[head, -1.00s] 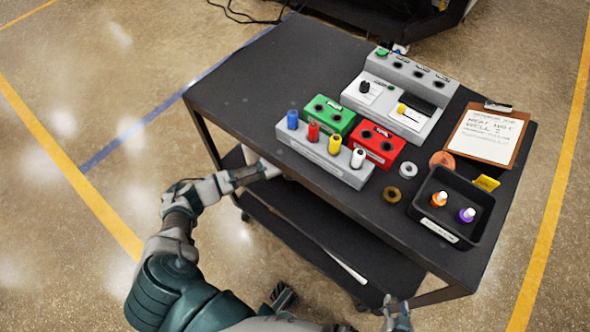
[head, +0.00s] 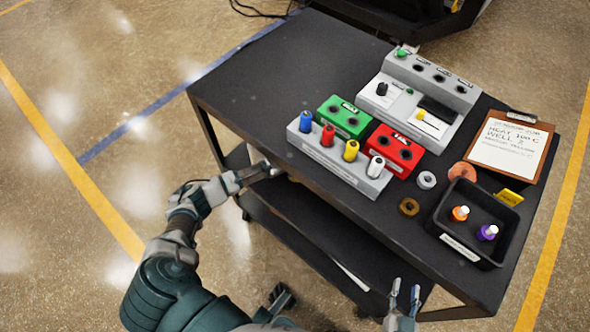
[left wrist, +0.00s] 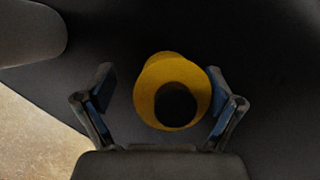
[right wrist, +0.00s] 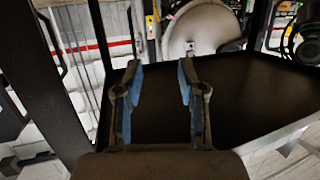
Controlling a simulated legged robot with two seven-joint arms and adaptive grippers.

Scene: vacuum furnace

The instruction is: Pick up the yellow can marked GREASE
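A yellow can (left wrist: 150,80) with a dark round opening shows in the left wrist view, on a dark surface; no marking on it is readable. My left gripper (left wrist: 163,88) is open, with one finger on each side of the can. The right finger is close to the can's side, and a gap shows at the left finger. In the head view my left gripper (head: 264,171) reaches under the front edge of the table top, and the can is hidden there. My right gripper (head: 403,295) is open and empty in front of the table; it also shows in the right wrist view (right wrist: 160,80).
The black table top (head: 290,70) holds a grey rack (head: 325,170) of coloured cylinders, green (head: 343,118) and red (head: 395,150) blocks, a control box (head: 420,95), a black tray (head: 450,222) and a clipboard (head: 512,145). A lower shelf (head: 320,235) lies beneath.

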